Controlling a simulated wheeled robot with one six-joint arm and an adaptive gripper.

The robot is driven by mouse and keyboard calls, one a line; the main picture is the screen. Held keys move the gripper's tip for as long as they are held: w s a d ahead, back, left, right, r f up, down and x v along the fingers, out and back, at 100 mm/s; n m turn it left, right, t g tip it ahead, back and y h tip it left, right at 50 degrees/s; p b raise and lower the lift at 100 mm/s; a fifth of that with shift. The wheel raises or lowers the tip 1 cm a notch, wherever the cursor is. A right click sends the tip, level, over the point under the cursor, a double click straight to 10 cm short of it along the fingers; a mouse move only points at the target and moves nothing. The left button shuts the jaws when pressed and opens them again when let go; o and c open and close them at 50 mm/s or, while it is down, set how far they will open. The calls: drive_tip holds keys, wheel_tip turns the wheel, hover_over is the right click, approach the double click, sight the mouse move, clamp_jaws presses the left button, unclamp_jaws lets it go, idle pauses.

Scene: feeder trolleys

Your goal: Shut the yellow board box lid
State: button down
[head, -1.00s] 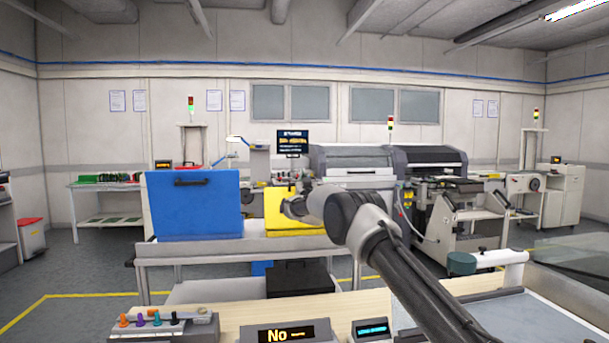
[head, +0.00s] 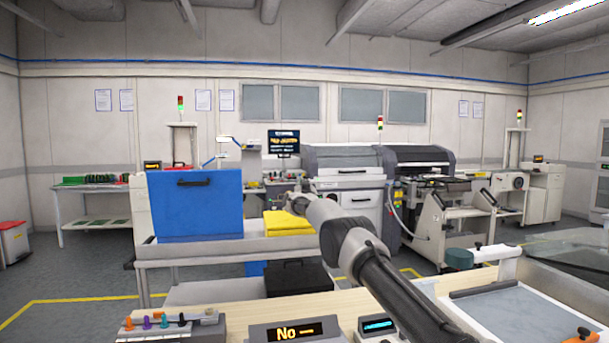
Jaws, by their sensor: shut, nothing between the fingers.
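The yellow board box (head: 288,225) sits on the trolley just right of the blue box (head: 196,205). Its yellow lid now looks low, nearly flat over the box; whether it is fully down I cannot tell. My gripper (head: 273,203) is shut and empty, right above the yellow lid. My arm reaches in from the lower right and hides the right part of the yellow box. Whether the fingers touch the lid cannot be made out.
The blue box's lid, with a black handle, stands upright just left of my gripper. A black box (head: 298,278) is on the trolley's lower shelf. A wooden bench (head: 235,315) with a "No" display (head: 290,331) is in front. Grey machines stand behind on the right.

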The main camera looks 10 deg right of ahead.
drive_tip(key=shift+s, duration=0.1)
drive_tip(key=v, duration=1.1)
drive_tip(key=s+d+r+g, duration=0.2)
drive_tip(key=s+r, duration=0.1)
drive_tip(key=s, duration=0.5)
drive_tip(key=s+d+r+g+y, duration=0.1)
drive_tip(key=s+r+g, duration=0.2)
drive_tip(key=s, duration=0.5)
drive_tip(key=s+d+r+g, duration=0.2)
drive_tip(key=s+r, duration=0.1)
drive_tip(key=s, duration=0.5)
drive_tip(key=s+d+f+g, duration=0.2)
drive_tip(key=s+f+g, duration=0.1)
drive_tip(key=s, duration=1.2)
drive_tip(key=s+d+f+g, duration=0.2)
drive_tip(key=s+f, duration=0.3)
drive_tip(key=s, duration=1.1)
drive_tip(key=s+d+f+g+h, duration=0.1)
drive_tip(key=s+f+g, duration=0.3)
drive_tip(key=s, duration=1.2)
drive_tip(key=shift+s+d, duration=0.2)
drive_tip(key=shift+d, duration=0.35)
